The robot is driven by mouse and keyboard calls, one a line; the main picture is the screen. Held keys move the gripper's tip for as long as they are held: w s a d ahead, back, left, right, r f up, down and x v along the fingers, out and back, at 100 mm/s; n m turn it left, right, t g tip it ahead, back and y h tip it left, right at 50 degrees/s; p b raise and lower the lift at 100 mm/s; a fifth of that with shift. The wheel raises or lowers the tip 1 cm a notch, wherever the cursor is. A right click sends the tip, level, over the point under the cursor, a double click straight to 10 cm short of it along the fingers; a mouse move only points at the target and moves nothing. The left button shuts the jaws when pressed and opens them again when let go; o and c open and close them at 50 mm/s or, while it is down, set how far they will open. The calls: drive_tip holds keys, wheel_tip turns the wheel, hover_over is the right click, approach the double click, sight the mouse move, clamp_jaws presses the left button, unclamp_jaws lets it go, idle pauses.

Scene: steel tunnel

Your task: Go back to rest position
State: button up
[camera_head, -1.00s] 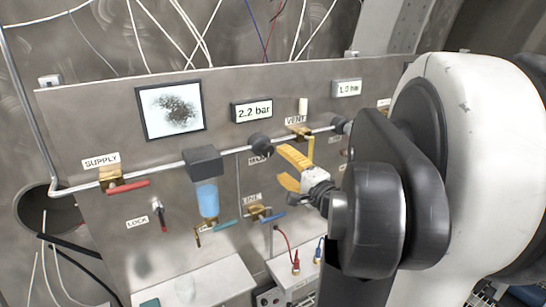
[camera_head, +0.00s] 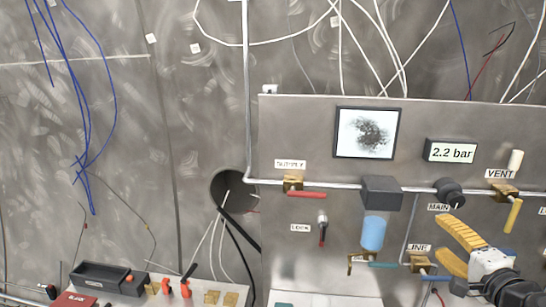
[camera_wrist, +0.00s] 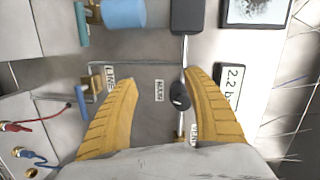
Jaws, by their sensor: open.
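My gripper (camera_head: 452,248) has yellow fingers and is at the lower right of the head view, in front of the steel panel (camera_head: 300,255). It is open and nothing is between its fingers. In the wrist view my gripper (camera_wrist: 160,100) has its fingers spread, with the panel's MAIN label and a black knob (camera_wrist: 180,95) showing between them. I cannot tell how far the fingertips stand from the panel. Most of my arm is outside the head view.
The panel bears a red SUPPLY handle (camera_head: 307,194), a blue bowl (camera_head: 373,232), a yellow VENT handle (camera_head: 513,216) and a 2.2 bar display (camera_head: 451,151). A bench with a black tray (camera_head: 100,277) stands lower left. Cables hang on the left wall.

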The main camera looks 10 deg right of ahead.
drive_tip(key=s+a+f+n+g+y+b, duration=0.1)
drive_tip(key=a+f+n+g+y+b, duration=0.15)
drive_tip(key=a+f+n, duration=0.55)
drive_tip(key=s+a+f+n+g+y+b, duration=0.1)
drive_tip(key=a+f+g+b, duration=0.4)
drive_tip(key=a, duration=0.6)
drive_tip(key=s+a+f+n+g+h+b, duration=0.2)
drive_tip(key=s+a+f+n+b, duration=0.2)
drive_tip(key=s+f+n, duration=0.4)
drive_tip(key=shift+s+a+f+b, duration=0.3)
drive_tip(key=shift+s+a+f, duration=0.35)
drive_tip(key=shift+a, duration=0.25)
drive_tip(key=shift+w, duration=0.15)
